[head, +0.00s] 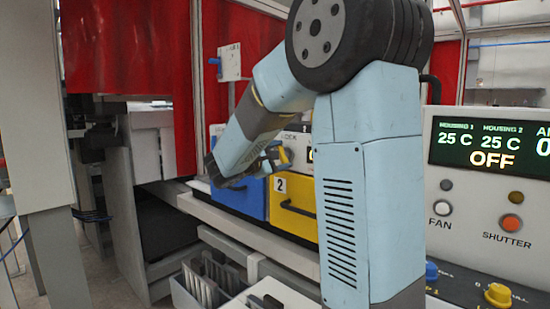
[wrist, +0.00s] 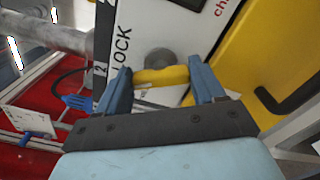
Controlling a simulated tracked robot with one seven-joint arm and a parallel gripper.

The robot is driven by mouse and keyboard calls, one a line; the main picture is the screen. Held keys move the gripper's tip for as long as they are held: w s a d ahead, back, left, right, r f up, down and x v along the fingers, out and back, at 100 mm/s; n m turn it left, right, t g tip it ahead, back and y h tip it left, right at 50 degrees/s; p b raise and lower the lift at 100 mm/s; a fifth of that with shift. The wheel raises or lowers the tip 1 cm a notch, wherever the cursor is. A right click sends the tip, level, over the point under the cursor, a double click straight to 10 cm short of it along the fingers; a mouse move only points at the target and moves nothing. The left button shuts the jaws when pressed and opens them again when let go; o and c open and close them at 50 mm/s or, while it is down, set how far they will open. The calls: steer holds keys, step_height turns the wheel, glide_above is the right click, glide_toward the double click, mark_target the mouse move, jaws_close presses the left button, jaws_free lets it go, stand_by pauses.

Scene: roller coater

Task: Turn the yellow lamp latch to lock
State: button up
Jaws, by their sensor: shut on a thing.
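The yellow latch (wrist: 162,76) shows in the wrist view as a short yellow bar between the two blue fingers of my gripper (wrist: 160,82). It lies nearly crosswise in that view, in front of a grey round hub (wrist: 160,58) on a white panel. The word LOCK (wrist: 121,49) is printed on the panel to the left of the hub. My gripper is shut on the latch, a finger at each end. In the head view my gripper (head: 272,158) is at the white panel above the yellow box front, and part of the latch (head: 284,155) shows beside it.
A yellow front marked 2 (head: 293,208) with a black handle and a blue front (head: 238,200) sit below the panel. A control panel (head: 488,170) reading OFF stands at the right. A tray with grey plates (head: 208,280) stands low in front. Red curtains hang behind.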

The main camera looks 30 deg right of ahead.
steer(key=m, duration=0.4)
steer(key=shift+s+d+f, duration=0.25)
steer(key=shift+s+f, duration=0.05)
steer(key=shift+f, duration=0.05)
steer(key=shift+m, duration=0.9)
steer(key=shift+a+f, duration=0.1)
steer(key=shift+w, duration=0.1)
steer(key=o, duration=1)
steer(key=shift+o, duration=0.2)
steer(key=shift+a+r, duration=0.2)
steer(key=v, duration=1.3)
steer(key=shift+a, duration=0.25)
